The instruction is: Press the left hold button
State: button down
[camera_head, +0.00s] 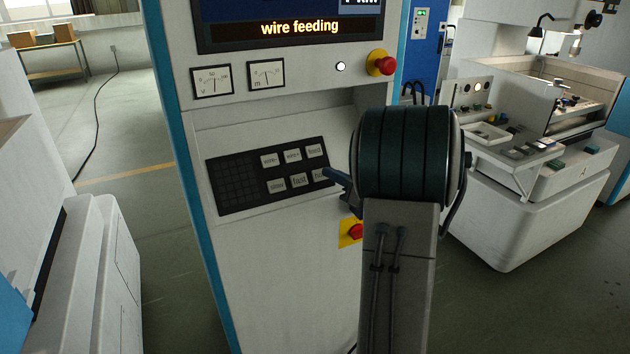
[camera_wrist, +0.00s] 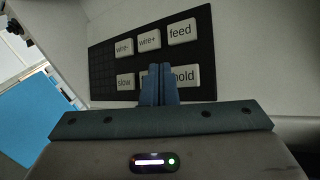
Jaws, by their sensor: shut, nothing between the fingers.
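A black keypad (camera_head: 268,176) is set in the white machine panel, with two rows of pale buttons. The hold button (camera_wrist: 185,77) is at the right end of the lower row in the wrist view; its left edge is partly covered by my fingers. Only one button marked hold shows. My gripper (camera_wrist: 160,70) is shut and empty, its fingertips over the fast button (camera_wrist: 149,76), mostly hiding it. In the head view my gripper (camera_head: 330,174) is at the lower right corner of the keypad, overlapping the hold button (camera_head: 319,175). I cannot tell whether the tips touch the panel.
The screen (camera_head: 300,27) above reads "wire feeding". A red emergency knob (camera_head: 381,63) is at the upper right, and another red button (camera_head: 355,231) on yellow is below, beside my arm. The feed button (camera_wrist: 180,31) is above hold. A white machine (camera_head: 520,215) stands at right.

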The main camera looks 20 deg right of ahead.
aim_at(315, 170)
jog(key=shift+w+f+b, duration=0.4)
jog(key=shift+w+f, duration=0.3)
jog(key=shift+w, duration=0.2)
jog(key=shift+w+f, duration=0.1)
dwell(1.4)
jog(key=shift+w+f+b, duration=0.15)
jog(key=shift+w+b, duration=0.1)
jog(key=shift+b, duration=0.05)
jog(key=shift+w+f, duration=0.2)
jog(key=shift+w, duration=0.1)
dwell(0.7)
jog(key=shift+r, duration=0.1)
jog(key=shift+s+r, duration=0.4)
jog(key=shift+s, duration=0.25)
